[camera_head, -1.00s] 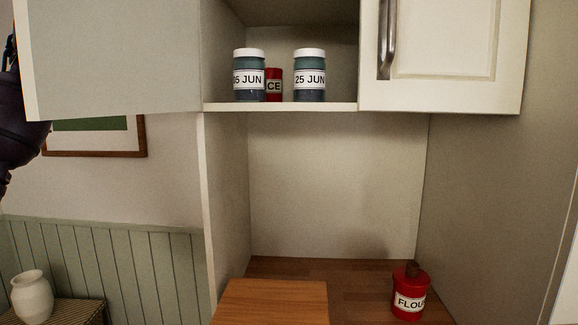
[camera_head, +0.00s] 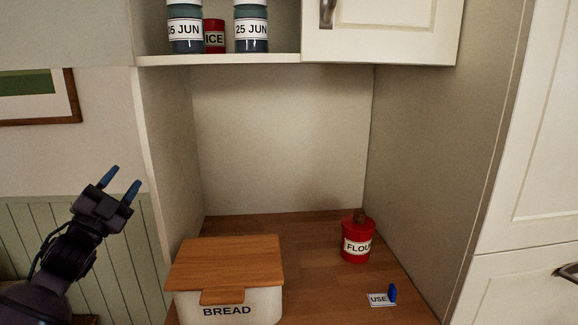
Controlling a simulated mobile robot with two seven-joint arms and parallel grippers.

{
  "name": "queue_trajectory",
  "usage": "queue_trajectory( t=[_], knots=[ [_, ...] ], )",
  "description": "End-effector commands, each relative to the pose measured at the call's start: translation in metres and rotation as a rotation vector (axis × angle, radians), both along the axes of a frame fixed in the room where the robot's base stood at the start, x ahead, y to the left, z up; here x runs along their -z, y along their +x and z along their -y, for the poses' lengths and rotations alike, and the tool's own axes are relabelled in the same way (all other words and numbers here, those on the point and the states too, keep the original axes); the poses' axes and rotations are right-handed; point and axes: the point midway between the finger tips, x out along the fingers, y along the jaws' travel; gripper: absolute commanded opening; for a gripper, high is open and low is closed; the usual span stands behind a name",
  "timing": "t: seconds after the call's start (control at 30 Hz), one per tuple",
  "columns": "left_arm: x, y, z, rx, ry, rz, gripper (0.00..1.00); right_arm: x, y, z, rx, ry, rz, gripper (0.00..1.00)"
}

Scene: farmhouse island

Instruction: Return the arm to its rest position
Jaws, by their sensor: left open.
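My left gripper (camera_head: 126,186) is at the lower left, its two blue-tipped fingers spread apart and empty. It points up, in front of the green wall panelling and left of the cupboard's side panel. It touches nothing that I can see. My left arm comes in from the lower left corner. My right gripper is not in view.
A bread box (camera_head: 228,303) with a wooden lid stands on the wooden counter (camera_head: 310,262). A red flour canister (camera_head: 357,240) and a "USE" card (camera_head: 378,299) are to its right. Two date-labelled jars (camera_head: 251,27) and a red tin (camera_head: 214,38) stand on the shelf above.

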Motion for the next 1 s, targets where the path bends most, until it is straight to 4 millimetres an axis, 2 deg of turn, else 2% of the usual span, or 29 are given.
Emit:
queue_trajectory(
  t=[0.03,0.1,0.27,0.4,0.47,0.6,0.7,0.8,1.0],
  knots=[
    [0.026,-0.006,0.002,-0.023,-0.041,-0.08,0.43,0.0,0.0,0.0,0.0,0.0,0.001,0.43],
    [0.061,-0.015,0.003,-0.063,-0.098,-0.198,0.43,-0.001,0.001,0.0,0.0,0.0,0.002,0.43],
    [0.138,-0.048,0.005,-0.157,-0.227,-0.47,0.43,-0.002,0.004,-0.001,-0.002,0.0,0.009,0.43],
    [0.2,-0.09,0.01,-0.243,-0.335,-0.71,0.43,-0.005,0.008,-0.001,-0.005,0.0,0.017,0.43],
    [0.224,-0.112,0.013,-0.283,-0.381,-0.813,0.43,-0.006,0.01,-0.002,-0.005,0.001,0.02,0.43],
    [0.274,-0.169,0.02,-0.375,-0.484,-1.051,0.43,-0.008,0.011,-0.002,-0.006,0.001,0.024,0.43],
    [0.302,-0.214,0.028,-0.442,-0.554,-1.218,0.43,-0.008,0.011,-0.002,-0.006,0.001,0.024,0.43],
    [0.319,-0.253,0.035,-0.498,-0.608,-1.353,0.43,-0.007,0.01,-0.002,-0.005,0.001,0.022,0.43],
    [0.337,-0.308,0.045,-0.573,-0.677,-1.535,0.43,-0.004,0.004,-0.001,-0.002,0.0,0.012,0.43]
  ],
)
